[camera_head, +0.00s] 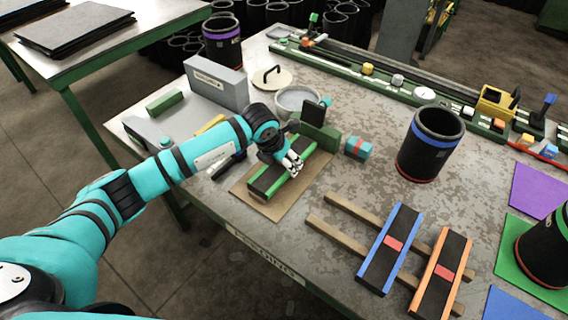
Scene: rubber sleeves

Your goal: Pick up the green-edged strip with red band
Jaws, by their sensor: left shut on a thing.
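The green-edged strip (264,184) is black with bright green long edges. It lies on a brown board (253,205) near the table's front left edge. My left gripper (295,170) comes down over the middle of the strip and is shut on it. The gripper covers that part, and I see no red band on the strip. I cannot tell whether the strip is lifted off the board. My right gripper is not in view.
A blue-edged strip (380,268) and an orange-edged strip (433,284), each with a red band, lie across two wooden rails (340,239). A teal block (358,148) and a black sleeve (427,155) stand right of the gripper. A grey box (218,86) stands behind.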

